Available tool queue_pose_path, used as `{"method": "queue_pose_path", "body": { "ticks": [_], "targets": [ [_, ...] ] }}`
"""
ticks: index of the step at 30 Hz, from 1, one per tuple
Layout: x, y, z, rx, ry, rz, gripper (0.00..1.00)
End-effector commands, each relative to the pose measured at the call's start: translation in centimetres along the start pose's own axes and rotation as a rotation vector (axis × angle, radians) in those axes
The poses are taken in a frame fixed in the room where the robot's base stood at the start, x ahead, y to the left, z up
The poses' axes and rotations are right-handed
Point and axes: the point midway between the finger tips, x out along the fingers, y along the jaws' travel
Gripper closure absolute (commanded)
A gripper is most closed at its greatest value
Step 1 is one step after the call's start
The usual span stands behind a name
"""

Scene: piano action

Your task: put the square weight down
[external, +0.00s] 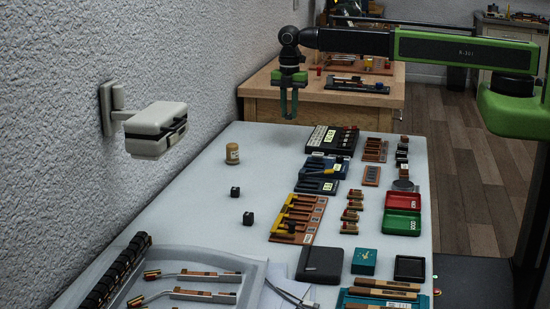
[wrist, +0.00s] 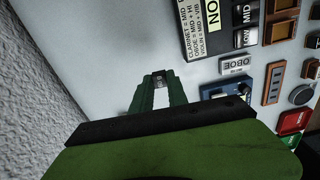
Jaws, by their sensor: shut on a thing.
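My gripper (external: 289,112) hangs pointing down over the far end of the pale table, left of the black device with a labelled panel. In the wrist view its green fingers (wrist: 157,84) are closed on a small dark and grey block, the square weight (wrist: 158,79), at the fingertips. Most of the weight is hidden by the fingers, and I cannot make it out in the external view.
A lamp-like fixture (external: 155,129) juts from the wall. The table's left middle is mostly clear.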

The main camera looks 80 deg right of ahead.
Motion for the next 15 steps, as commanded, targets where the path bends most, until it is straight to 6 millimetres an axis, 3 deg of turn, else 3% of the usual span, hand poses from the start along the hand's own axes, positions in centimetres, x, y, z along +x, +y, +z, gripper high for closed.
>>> {"method": "queue_pose_path", "body": {
  "ticks": [2, 8, 11, 15],
  "targets": [
    [0.0, 0.0, -0.6, 0.063, 0.0, 0.0, 1.0],
    [-0.1, -0.5, -5.5, 0.128, 0.0, 0.001, 1.0],
    [-0.1, -1.0, -8.8, 0.13, 0.0, 0.001, 1.0],
    [-0.2, -2.3, -15.0, 0.09, 0.001, 0.001, 1.0]
  ]
}}
